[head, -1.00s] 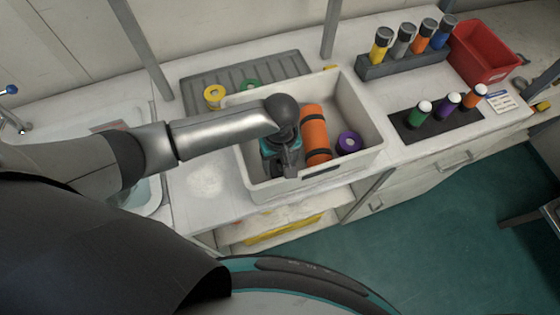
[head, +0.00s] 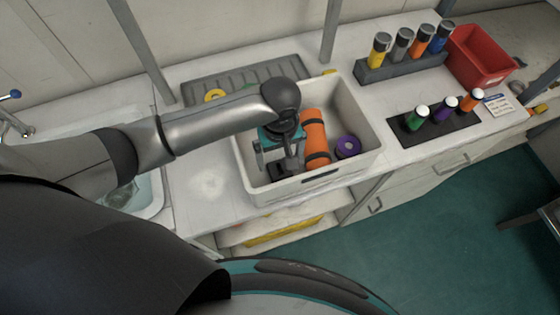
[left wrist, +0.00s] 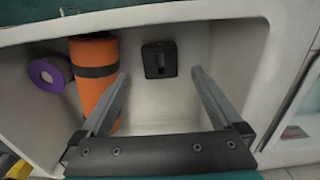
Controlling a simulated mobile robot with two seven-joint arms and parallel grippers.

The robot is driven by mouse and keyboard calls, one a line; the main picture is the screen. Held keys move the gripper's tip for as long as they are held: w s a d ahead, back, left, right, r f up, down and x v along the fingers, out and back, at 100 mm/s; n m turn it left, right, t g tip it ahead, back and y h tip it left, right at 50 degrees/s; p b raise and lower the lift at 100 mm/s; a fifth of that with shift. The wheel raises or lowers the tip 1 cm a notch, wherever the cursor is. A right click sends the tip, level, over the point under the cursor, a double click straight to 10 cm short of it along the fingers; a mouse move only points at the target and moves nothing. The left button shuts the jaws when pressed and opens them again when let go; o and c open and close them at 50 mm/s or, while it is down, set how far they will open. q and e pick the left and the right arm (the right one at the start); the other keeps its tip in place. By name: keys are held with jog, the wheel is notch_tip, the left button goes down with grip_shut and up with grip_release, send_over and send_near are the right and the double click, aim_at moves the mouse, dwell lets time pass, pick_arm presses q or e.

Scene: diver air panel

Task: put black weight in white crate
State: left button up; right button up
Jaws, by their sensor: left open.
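The white crate (head: 366,115) stands on the counter. The black weight (left wrist: 159,60) lies inside it on the crate floor, next to the orange roll; it also shows dark below my gripper in the head view (head: 277,171). My left gripper (head: 279,158) is over the crate, pointing down, with its jaws apart and nothing between them. In the left wrist view, the two fingers (left wrist: 160,75) frame the black weight from above, apart from it. My right gripper is not in view.
Also in the crate are an orange roll (head: 315,137) with black bands and a purple ring (head: 347,147). A grey ribbed tray (head: 290,68) with a yellow ring (head: 214,95) lies behind. A bottle rack (head: 400,68) and red bin (head: 482,55) stand right. The sink is left.

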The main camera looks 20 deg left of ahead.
aim_at(280, 169)
pick_arm(q)
notch_tip(280, 169, up, 6)
jog(key=shift+r+p, duration=0.25)
jog(key=shift+p, duration=0.15)
dwell(0.3)
